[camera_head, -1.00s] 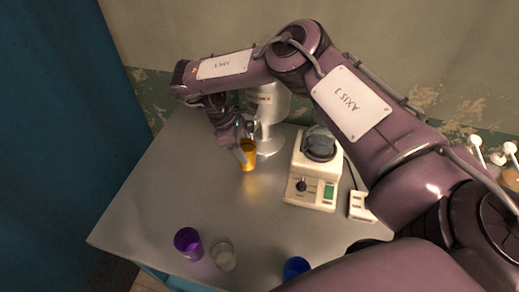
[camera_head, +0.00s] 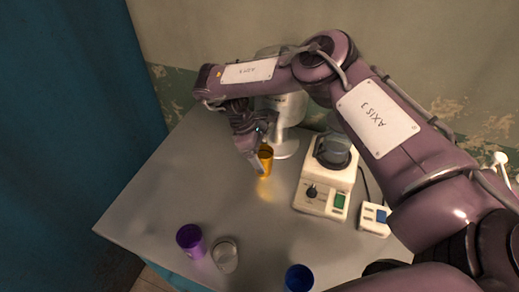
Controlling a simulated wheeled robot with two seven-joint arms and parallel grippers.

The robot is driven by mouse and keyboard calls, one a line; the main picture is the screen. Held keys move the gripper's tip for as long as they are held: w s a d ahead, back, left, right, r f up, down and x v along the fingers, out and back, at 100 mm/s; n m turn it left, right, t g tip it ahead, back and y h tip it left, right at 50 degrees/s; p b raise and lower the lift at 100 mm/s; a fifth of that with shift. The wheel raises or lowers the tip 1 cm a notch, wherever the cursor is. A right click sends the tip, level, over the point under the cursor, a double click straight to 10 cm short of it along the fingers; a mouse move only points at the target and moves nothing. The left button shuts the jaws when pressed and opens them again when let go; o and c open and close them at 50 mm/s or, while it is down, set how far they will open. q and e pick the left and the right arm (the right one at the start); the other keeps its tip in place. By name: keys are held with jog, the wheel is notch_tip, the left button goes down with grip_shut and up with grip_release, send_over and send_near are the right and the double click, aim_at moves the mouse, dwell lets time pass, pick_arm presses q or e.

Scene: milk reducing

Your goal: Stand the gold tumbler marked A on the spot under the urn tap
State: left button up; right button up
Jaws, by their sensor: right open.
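The gold tumbler (camera_head: 266,161) stands upright on the metal table in front of the urn. Its letter cannot be read. The silver urn (camera_head: 289,112) stands at the back, partly covered by my right arm; its tap is hard to make out behind the gripper. My right gripper (camera_head: 258,157) reaches in from the right over the urn and points down at the tumbler. It is open, with a finger beside the tumbler's left side; I cannot tell whether it touches. The spot under the tap cannot be made out. My left gripper is not in view.
A purple tumbler (camera_head: 190,240), a clear glass (camera_head: 225,256) and a blue tumbler (camera_head: 299,278) stand along the table's front. A cream appliance (camera_head: 325,185) stands right of the gold tumbler, with a small white box (camera_head: 374,219) beside it. The table's left side (camera_head: 165,190) is clear.

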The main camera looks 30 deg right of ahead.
jog(key=p+v, duration=0.5)
jog(key=v, duration=0.7)
jog(key=shift+r, duration=0.15)
